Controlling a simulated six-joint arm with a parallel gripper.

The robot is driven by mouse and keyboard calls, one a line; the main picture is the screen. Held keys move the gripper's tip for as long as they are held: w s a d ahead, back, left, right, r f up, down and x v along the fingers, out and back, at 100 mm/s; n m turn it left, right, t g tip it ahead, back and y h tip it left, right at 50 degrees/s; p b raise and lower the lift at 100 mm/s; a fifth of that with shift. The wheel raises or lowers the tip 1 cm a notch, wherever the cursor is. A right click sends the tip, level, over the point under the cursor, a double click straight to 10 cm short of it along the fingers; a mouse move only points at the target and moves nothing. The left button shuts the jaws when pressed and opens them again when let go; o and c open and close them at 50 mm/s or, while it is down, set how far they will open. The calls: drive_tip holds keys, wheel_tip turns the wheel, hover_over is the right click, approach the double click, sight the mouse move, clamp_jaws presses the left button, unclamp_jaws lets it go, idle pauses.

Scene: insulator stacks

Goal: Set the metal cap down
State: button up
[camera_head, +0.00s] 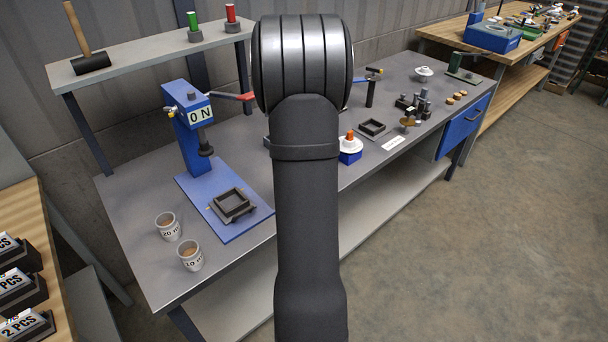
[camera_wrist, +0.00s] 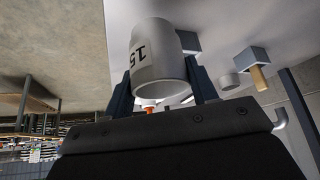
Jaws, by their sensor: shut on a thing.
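My gripper (camera_wrist: 162,80) shows in the wrist view with its two dark blue fingers on either side of a pale grey cylinder, which looks like the metal cap (camera_wrist: 158,52). It is shut on this cap. The cap has dark lettering on its side and a round rim facing the camera. In the head view my arm hides the gripper and the cap. A white insulator with an orange top (camera_head: 348,147) stands on a blue block, just right of my arm. I cannot tell from these views whether the cap touches anything below it.
The grey workbench (camera_head: 135,205) carries a blue press (camera_head: 188,130), a dark square fixture (camera_head: 232,205) and two labelled cups (camera_head: 190,256). To the right are a dark tray (camera_head: 371,128), a white card (camera_head: 393,143) and a white disc (camera_head: 424,72). A shelf (camera_head: 150,58) stands behind.

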drive_tip(key=shift+w+a+f, duration=0.25)
drive_tip(key=shift+a+f, duration=0.05)
drive_tip(key=shift+a, duration=0.15)
drive_tip(key=shift+w+a+f, duration=0.2)
drive_tip(key=shift+a+f, duration=0.05)
drive_tip(key=shift+a, duration=0.2)
drive_tip(key=shift+f, duration=2.05)
drive_tip(key=shift+f, duration=0.1)
drive_tip(key=o, duration=1.2)
drive_tip(key=shift+s+a+r, duration=0.1)
drive_tip(key=shift+s+r, duration=0.05)
drive_tip(key=shift+r, duration=0.3)
drive_tip(key=v, duration=1.1)
